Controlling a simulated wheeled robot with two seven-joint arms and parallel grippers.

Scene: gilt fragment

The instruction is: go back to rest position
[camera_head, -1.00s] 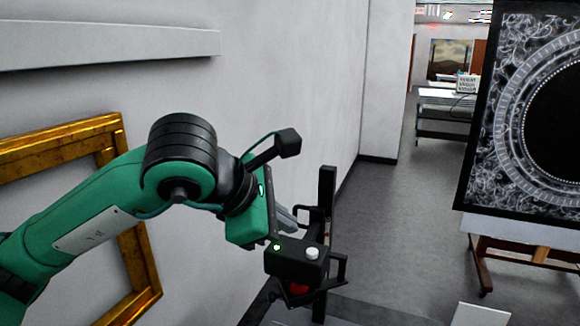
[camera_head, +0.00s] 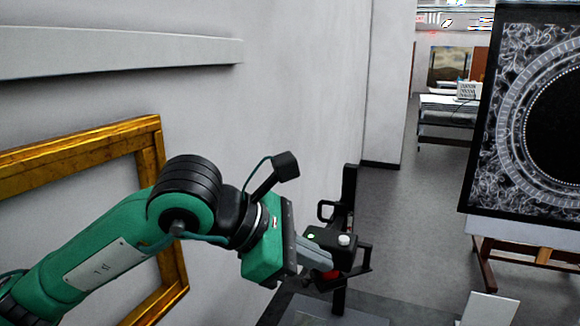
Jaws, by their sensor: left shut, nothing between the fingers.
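My left arm, green and black, comes in from the lower left. My left gripper (camera_head: 318,258) is at its end, with grey fingers that look shut and empty. The fingers are close beside a black box (camera_head: 341,240) with a white knob and a small green light. A red part shows just below the fingertips. I cannot tell whether the fingers touch the box. My right gripper is not in view.
An empty gilt frame (camera_head: 150,146) is at the wall, partly behind my left arm. A black post (camera_head: 348,190) stands behind the box. A dark ornate panel (camera_head: 486,130) rests on a wooden easel at right. Open floor (camera_head: 415,215) lies between.

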